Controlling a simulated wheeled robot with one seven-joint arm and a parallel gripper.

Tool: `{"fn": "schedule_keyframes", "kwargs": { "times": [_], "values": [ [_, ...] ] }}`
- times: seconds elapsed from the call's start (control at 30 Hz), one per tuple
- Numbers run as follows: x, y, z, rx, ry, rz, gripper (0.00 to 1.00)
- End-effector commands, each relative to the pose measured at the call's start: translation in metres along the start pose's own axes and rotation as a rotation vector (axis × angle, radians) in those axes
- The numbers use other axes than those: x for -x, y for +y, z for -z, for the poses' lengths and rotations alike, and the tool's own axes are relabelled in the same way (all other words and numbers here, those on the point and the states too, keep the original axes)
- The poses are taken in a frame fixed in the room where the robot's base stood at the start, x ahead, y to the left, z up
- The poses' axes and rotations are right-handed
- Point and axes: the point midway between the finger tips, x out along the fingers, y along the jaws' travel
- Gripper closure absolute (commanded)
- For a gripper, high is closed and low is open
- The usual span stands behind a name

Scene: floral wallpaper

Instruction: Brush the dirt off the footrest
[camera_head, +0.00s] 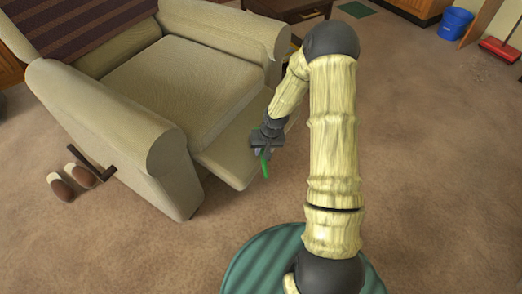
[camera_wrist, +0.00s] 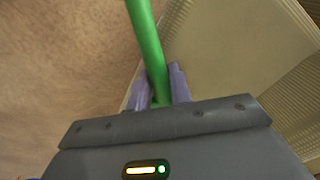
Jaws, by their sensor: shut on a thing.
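The beige armchair (camera_head: 185,85) stands at the left in the head view, with its footrest (camera_head: 228,160) extended at the front. The footrest also shows in the wrist view (camera_wrist: 220,50). My gripper (camera_head: 265,150) is at the footrest's right side, near its front edge. It is shut on a green handle (camera_head: 264,166), which also shows between the fingers in the wrist view (camera_wrist: 146,45). The far end of the handle is out of the wrist picture, so I cannot see any brush head. I cannot make out dirt on the footrest.
Brown slippers (camera_head: 72,183) lie on the floor left of the armchair. A blue bucket (camera_head: 455,22) and a red dustpan or broom head (camera_head: 499,49) are at the far right. A dark low table (camera_head: 290,8) is behind the chair. The carpet at right is mostly clear.

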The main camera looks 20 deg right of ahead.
Motion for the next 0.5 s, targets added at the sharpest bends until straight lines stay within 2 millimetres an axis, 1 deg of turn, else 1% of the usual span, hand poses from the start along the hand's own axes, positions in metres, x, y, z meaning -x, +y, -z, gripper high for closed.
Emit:
{"fn": "schedule_keyframes", "kwargs": {
  "times": [0.03, 0.3, 0.5],
  "values": [
    [0.003, 0.003, 0.004, -0.003, 0.0, 0.0, 0.97],
    [0.002, 0.015, 0.018, -0.002, 0.0, 0.0, 0.97],
    [0.0, 0.017, 0.019, 0.0, 0.0, -0.001, 0.97]
  ]
}}
